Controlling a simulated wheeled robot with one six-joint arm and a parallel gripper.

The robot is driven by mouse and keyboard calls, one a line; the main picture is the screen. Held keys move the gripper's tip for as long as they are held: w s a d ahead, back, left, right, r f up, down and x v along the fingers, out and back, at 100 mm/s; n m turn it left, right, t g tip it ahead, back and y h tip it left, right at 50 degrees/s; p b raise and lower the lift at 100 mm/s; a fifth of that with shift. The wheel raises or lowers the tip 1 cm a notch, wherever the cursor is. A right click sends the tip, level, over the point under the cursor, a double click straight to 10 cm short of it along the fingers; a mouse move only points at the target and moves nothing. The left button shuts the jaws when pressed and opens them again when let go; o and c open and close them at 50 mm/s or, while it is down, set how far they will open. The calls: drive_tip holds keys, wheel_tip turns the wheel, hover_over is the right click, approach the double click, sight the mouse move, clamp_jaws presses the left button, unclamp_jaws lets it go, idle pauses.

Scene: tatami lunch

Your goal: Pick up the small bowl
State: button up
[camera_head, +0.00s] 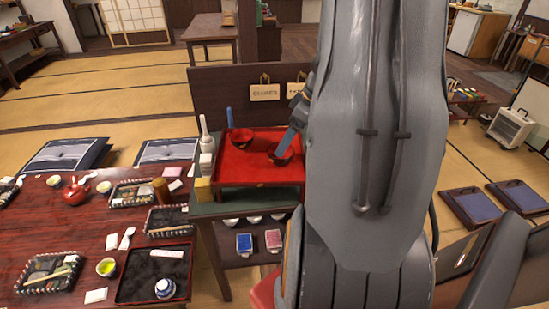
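Two small dark bowls with red insides sit on a red tray (225,176) on the green-topped stand. The left bowl (241,138) is in plain view. The right bowl (281,159) is partly covered by my gripper (288,144), whose blue-grey finger slants down over it. I cannot tell whether the finger touches this bowl or hangs above it. Only one finger shows clearly, and my arm hides the rest of the gripper and the tray's right end. Whether the gripper holds anything is not visible.
A narrow blue upright piece (229,117) stands by the left bowl. A white bottle (206,137) and a yellow box (203,189) stand left of the tray. A dark panel (225,92) rises behind. White bowls (231,221) and card packs are below. A laid low table (75,225) is at left.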

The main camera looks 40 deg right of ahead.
drive_tip(key=shift+a+p+x, duration=0.15)
drive_tip(key=shift+p+x, duration=0.4)
drive_tip(key=shift+x, duration=1.05)
drive_tip(key=shift+a+p+x, duration=0.15)
drive_tip(key=shift+p+x, duration=0.4)
drive_tip(key=shift+x, duration=1.05)
drive_tip(key=shift+c, duration=0.2)
drive_tip(key=c, duration=1.2)
drive_tip(key=shift+r, duration=0.1)
drive_tip(key=shift+r, duration=0.1)
